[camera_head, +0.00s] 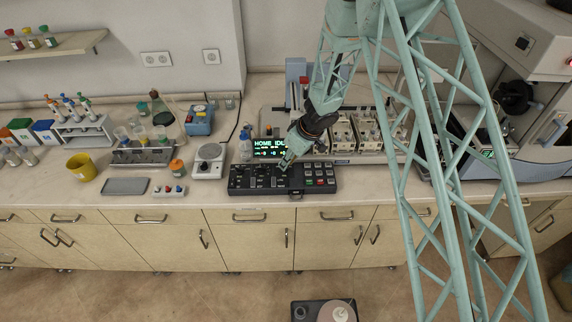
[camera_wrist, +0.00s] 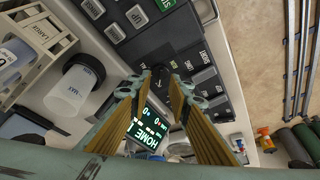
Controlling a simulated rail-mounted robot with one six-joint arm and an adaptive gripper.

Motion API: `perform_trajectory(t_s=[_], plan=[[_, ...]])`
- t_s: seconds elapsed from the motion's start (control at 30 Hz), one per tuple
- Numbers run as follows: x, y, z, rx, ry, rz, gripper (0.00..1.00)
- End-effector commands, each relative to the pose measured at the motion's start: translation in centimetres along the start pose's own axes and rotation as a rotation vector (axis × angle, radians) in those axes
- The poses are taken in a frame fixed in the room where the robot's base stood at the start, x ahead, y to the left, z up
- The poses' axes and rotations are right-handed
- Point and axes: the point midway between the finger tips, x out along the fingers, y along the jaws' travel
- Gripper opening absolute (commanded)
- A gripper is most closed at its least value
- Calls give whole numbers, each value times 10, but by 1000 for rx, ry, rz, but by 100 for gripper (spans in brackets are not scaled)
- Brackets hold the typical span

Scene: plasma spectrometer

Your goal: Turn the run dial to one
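The black control panel (camera_head: 240,182) lies on the bench, with several grey, red and green keys. The run dial cannot be told apart for sure. A small dark knob-like part (camera_wrist: 174,94) shows on the panel by my fingertips in the wrist view. My gripper (camera_head: 284,163) points down over the middle of the panel. In the wrist view my gripper (camera_wrist: 164,84) has its two fingers apart, with tips close to the panel around or beside that dark part. I cannot tell whether they touch it. A display (camera_head: 270,146) behind the panel shows green text starting "HOME".
A white scale (camera_head: 209,160) and bottles stand left of the panel. A small white strip with coloured knobs (camera_head: 169,191) lies further left. Boxy units (camera_head: 343,133) stand behind and right. The bench front edge runs just before the panel.

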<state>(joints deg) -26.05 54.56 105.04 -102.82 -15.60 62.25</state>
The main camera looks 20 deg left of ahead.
Motion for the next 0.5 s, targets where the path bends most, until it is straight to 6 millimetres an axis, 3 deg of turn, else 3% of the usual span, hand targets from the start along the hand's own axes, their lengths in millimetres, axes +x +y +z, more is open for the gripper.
perform_trajectory(t_s=[0.5], plan=[[-55,0,0,1,1,0,18]])
